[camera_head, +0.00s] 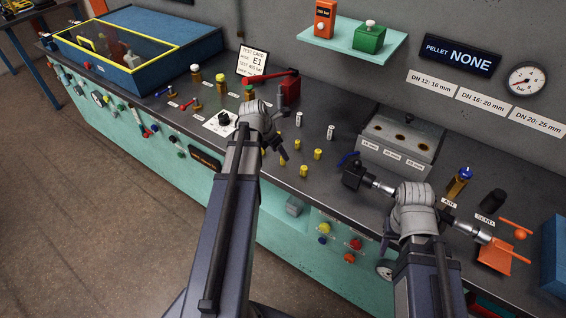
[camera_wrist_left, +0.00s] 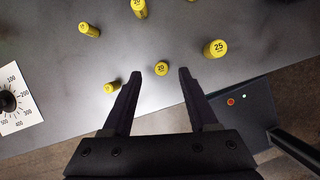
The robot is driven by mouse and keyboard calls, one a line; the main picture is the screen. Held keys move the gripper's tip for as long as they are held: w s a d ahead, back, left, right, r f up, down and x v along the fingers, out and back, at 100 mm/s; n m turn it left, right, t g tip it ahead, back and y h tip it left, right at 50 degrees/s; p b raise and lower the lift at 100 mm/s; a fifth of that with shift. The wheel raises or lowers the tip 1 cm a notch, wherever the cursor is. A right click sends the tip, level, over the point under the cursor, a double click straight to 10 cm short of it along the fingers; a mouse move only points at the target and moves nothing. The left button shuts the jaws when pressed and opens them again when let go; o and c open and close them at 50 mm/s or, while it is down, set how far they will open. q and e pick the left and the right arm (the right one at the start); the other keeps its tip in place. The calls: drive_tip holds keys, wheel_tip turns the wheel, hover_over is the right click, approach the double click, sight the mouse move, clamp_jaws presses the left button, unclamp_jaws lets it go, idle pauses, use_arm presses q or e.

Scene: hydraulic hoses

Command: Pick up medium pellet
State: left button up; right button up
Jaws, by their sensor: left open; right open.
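Several yellow pellets stand on the grey bench; in the left wrist view one marked 20 (camera_wrist_left: 161,68) is between and just beyond my left fingertips. Another marked 20 (camera_wrist_left: 139,8) is at the top edge, and a larger one marked 25 (camera_wrist_left: 214,49) is to the right. A smaller pellet (camera_wrist_left: 110,87) is beside the left finger, another (camera_wrist_left: 89,29) further up. My left gripper (camera_wrist_left: 160,76) is open, pointing down over the pellets; it also shows in the head view (camera_head: 275,152). My right gripper (camera_head: 387,238) is open, mostly hidden behind its wrist near the front edge.
A grey block with holes and labels (camera_head: 397,141) stands behind the pellets. White cylinders (camera_head: 330,131) stand nearby. A dial plate (camera_wrist_left: 14,100) is left of the pellets. The bench edge is close in front.

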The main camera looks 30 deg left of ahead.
sight(283, 161)
use_arm(q)
drive_tip(key=b+x, duration=0.4)
drive_tip(key=x, duration=0.1)
drive_tip(key=shift+s, duration=0.1)
drive_tip(key=shift+r, duration=0.15)
clamp_jaws()
idle(0.4)
